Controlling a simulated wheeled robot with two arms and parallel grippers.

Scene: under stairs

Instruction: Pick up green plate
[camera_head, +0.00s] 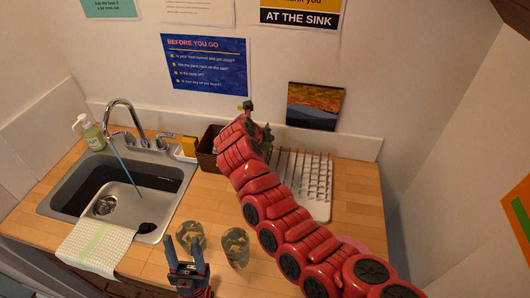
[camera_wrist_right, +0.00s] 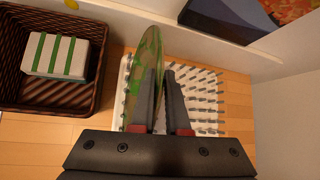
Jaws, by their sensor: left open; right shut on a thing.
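The green plate (camera_wrist_right: 149,50) stands on edge in the right wrist view, mottled green and brown, over the white dish rack (camera_wrist_right: 205,98). My right gripper (camera_wrist_right: 168,75) is shut on the plate, with a finger overlapping its lower part. I cannot tell whether the plate still touches the rack. In the head view my red right arm reaches up from the lower right to the rack (camera_head: 318,200) and hides most of the plate. My left gripper (camera_head: 187,247) is open and empty at the counter's front, near two glasses.
A dark brown basket (camera_wrist_right: 48,98) holds a white block with green stripes (camera_wrist_right: 56,56), left of the rack. Two glasses (camera_head: 235,248) (camera_head: 190,235) stand at the counter front. A sink (camera_head: 120,190) lies left. A framed picture (camera_head: 315,106) leans at the back wall.

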